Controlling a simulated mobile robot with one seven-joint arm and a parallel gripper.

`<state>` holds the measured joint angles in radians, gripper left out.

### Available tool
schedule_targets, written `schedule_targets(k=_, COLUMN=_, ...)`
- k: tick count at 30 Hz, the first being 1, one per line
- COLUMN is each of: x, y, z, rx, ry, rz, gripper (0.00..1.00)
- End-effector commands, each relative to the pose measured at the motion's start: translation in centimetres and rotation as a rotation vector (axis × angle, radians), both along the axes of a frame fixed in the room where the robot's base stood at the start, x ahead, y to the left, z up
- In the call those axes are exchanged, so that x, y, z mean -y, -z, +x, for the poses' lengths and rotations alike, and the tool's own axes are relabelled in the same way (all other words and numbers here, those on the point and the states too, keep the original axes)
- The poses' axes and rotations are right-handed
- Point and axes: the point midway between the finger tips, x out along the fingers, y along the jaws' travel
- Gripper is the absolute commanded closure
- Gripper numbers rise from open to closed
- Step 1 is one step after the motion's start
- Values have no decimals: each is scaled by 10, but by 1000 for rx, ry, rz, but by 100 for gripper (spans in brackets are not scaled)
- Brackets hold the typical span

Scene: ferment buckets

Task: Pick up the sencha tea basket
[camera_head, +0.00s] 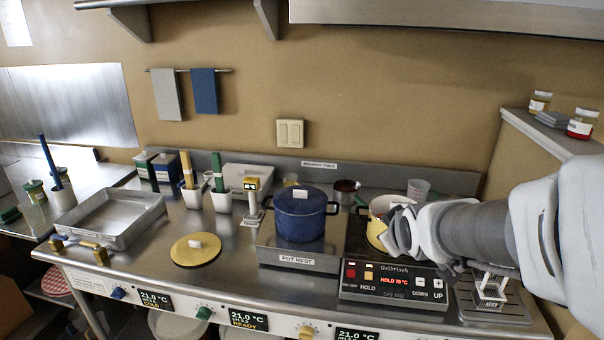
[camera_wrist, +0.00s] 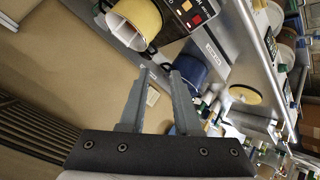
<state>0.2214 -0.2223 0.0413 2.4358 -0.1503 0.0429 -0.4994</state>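No label in view reads sencha, so I cannot tell for sure which thing is the tea basket. A small pale open-framed holder (camera_head: 490,288) stands on a dark drip tray (camera_head: 505,311) at the right end of the counter, partly behind my arm. My gripper (camera_head: 397,232) is beside the yellow pot (camera_head: 377,222) in the head view and hides part of it. In the wrist view my gripper (camera_wrist: 163,70) is open, with nothing between its fingers. The yellow pot (camera_wrist: 142,18) lies beyond the fingertips there, its pale inside showing.
The yellow pot stands on a hot plate (camera_head: 394,282) reading HOLD 76 °C. A lidded blue pot (camera_head: 300,218) stands on the pot rest (camera_head: 285,261). A yellow lid (camera_head: 195,252) and a metal tray (camera_head: 108,218) lie left. Jars (camera_head: 582,123) stand on the right ledge.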

Motion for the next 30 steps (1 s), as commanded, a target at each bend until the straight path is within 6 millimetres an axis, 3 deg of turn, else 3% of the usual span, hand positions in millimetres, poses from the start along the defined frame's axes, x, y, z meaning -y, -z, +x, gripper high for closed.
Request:
schedule_targets(k=1, x=12, y=15, z=13, rx=16, ry=-32, rz=-57, gripper=69)
schedule_targets(k=6, x=48, y=43, z=54, rx=110, ry=-178, rz=-282, gripper=69)
schedule_targets(k=12, x=84, y=80, z=85, rx=232, ry=-330, rz=-529, gripper=69)
schedule_targets(k=21, x=122, y=119, z=96, rx=440, ry=-434, rz=-836, gripper=69)
schedule_targets(k=30, x=133, y=123, z=97, rx=524, ry=-431, rz=-947, gripper=69)
